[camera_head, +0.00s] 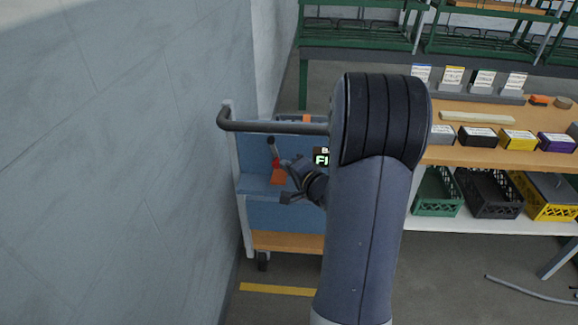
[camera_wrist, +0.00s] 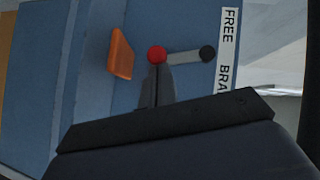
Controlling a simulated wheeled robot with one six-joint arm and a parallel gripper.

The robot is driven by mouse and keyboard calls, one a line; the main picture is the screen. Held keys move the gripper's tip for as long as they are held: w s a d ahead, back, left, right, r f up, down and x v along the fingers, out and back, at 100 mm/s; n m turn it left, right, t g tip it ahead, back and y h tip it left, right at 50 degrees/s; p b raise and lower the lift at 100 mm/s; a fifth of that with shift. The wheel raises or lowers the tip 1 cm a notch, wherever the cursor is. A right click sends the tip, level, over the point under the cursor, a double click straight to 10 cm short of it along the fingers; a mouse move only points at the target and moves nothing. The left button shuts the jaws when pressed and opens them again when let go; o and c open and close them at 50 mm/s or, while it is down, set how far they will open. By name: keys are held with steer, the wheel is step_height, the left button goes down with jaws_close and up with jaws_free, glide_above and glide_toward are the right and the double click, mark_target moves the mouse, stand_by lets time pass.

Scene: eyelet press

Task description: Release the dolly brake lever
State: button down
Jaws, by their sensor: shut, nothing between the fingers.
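The dolly (camera_head: 290,215) is a blue cart with a grey tubular push handle (camera_head: 250,126), standing beside the wall. Its brake lever is a grey bar with a black knob (camera_wrist: 207,53) at one end and a red round part (camera_wrist: 157,54) at the other. In the head view the black knob (camera_head: 271,140) stands above the red part (camera_head: 276,163). My gripper (camera_head: 284,163) is shut and empty, close to the red part. In the wrist view its fingertips (camera_wrist: 156,68) appear right at the red part; I cannot tell whether they touch.
An orange block (camera_wrist: 121,53) sits beside the lever. A white label (camera_wrist: 228,45) reads FREE and BRA, the rest hidden. A wooden-topped bench (camera_head: 470,155) with boxes and crates stands at right. The wall (camera_head: 120,150) is close on the left.

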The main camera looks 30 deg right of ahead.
mark_target(275, 179)
steer(key=shift+f, duration=0.1)
steer(key=shift+w+a+f+m+t+b, duration=0.35)
steer(key=shift+a+f+m+t+b, duration=0.2)
steer(key=shift+m+t, duration=0.2)
steer(key=shift+w+a+f+m+t+y+b, duration=0.35)
steer(key=shift+a+m+t+y+b, duration=0.1)
steer(key=shift+m+t+b, duration=0.3)
steer(key=shift+w+a, duration=0.35)
steer(key=shift+a, duration=0.2)
steer(key=s+d, duration=0.1)
steer(key=s, duration=0.9)
steer(key=shift+s+d+f, duration=0.15)
steer(key=shift+s+f, duration=0.05)
steer(key=shift+s, duration=0.15)
